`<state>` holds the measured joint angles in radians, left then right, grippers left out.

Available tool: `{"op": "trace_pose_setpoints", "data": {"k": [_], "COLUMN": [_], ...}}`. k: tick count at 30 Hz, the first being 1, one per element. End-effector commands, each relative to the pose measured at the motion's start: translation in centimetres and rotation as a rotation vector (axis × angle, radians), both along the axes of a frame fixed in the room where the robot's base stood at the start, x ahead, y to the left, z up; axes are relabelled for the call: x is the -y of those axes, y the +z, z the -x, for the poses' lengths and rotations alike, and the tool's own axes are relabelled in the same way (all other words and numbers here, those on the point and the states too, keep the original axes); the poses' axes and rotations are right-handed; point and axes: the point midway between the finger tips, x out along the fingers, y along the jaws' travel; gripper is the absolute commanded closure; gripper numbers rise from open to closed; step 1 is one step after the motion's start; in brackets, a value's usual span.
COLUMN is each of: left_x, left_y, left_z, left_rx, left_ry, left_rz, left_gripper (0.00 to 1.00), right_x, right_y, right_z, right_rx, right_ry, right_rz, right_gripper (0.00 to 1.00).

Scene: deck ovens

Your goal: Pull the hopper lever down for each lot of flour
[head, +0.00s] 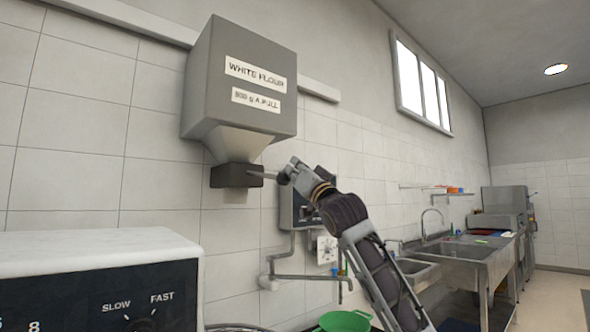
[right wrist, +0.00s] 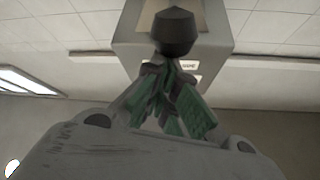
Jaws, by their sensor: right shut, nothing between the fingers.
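The grey flour hopper (head: 225,85) hangs on the tiled wall and carries labels reading "WHITE FLOUR" and a second line about an amount per pull. Below its funnel is a dark outlet box (head: 230,177). The lever (head: 262,174) sticks out from this box to the right, roughly level. My right gripper (head: 287,174) is at the lever's outer end. In the right wrist view the dark lever knob (right wrist: 178,32) shows just beyond my closed fingertips (right wrist: 165,70), with the hopper behind. The fingers hold nothing; I cannot tell whether they touch the knob. My left gripper is out of view.
A mixer-like machine (head: 100,280) with SLOW and FAST marks stands at the lower left. A wall box (head: 300,208) and pipes are behind my right arm. A green bowl (head: 345,321) is low at the bottom. Steel sinks (head: 455,252) line the wall at right.

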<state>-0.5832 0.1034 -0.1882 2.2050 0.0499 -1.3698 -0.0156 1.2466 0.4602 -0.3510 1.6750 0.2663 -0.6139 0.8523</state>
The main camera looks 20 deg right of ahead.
Motion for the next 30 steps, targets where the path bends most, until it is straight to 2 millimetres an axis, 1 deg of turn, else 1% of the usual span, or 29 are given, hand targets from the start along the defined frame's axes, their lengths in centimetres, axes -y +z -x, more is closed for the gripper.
{"op": "trace_pose_setpoints", "data": {"k": [1, 7, 14, 20, 24, 26, 30], "left_x": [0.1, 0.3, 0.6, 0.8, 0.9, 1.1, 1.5], "left_y": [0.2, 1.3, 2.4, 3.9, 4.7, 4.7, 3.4], "left_z": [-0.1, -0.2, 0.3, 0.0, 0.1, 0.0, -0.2], "left_rx": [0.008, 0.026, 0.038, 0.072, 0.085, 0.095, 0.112], "left_ry": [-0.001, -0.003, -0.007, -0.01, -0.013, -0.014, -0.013], "left_rz": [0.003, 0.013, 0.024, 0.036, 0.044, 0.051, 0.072], "left_gripper": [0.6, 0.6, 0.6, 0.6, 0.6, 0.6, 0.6], "right_x": [-0.1, -0.2, -0.2, -0.3, -0.3, -0.4, -0.4], "right_y": [-0.6, -1.5, -2.6, -3.7, -4.3, -4.7, -5.5], "right_z": [-0.2, -0.2, -0.3, -0.5, -0.6, -0.7, -0.9], "right_rx": [0.002, 0.033, 0.075, 0.113, 0.139, 0.151, 0.182], "right_ry": [0.002, 0.001, 0.002, 0.002, 0.003, 0.002, 0.002], "right_rz": [-0.003, -0.014, -0.029, -0.043, -0.054, -0.058, -0.071], "right_gripper": [1.0, 1.0, 1.0, 1.0, 1.0, 1.0, 1.0]}}
